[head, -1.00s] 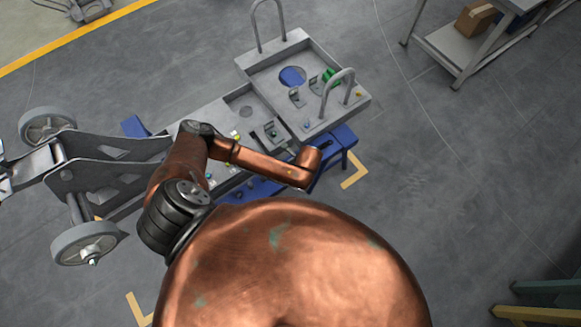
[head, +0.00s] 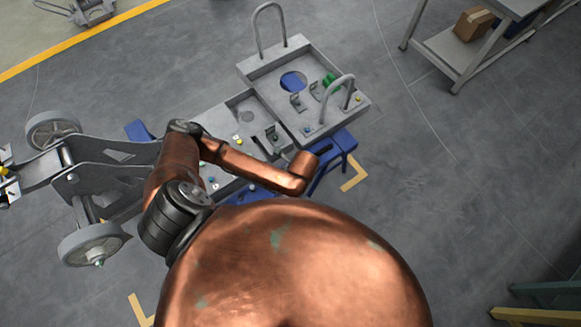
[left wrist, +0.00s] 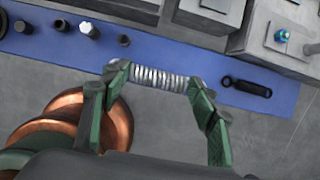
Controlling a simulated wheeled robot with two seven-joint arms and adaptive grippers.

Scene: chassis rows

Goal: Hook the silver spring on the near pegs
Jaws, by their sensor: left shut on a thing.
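The silver spring (left wrist: 160,79) is held lengthwise between the green fingertips of my left gripper (left wrist: 160,84) in the left wrist view. It appears above the floor beside a blue board edge (left wrist: 180,50). Several short pegs stand on that board: dark ones (left wrist: 20,26) and (left wrist: 124,40), and a pale hex one (left wrist: 88,29). I cannot tell which are the near pegs. In the head view my copper arm covers part of the chassis (head: 222,118); the left gripper and spring are hidden there. My right gripper is not in view.
A black link-shaped piece (left wrist: 247,87) lies on the blue board. Grey blocks rise behind it. In the head view, a grey tray (head: 262,70) with two upright hoops is at the chassis's right end, wheels (head: 90,243) at left. A shelf cart (head: 440,50) stands at upper right.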

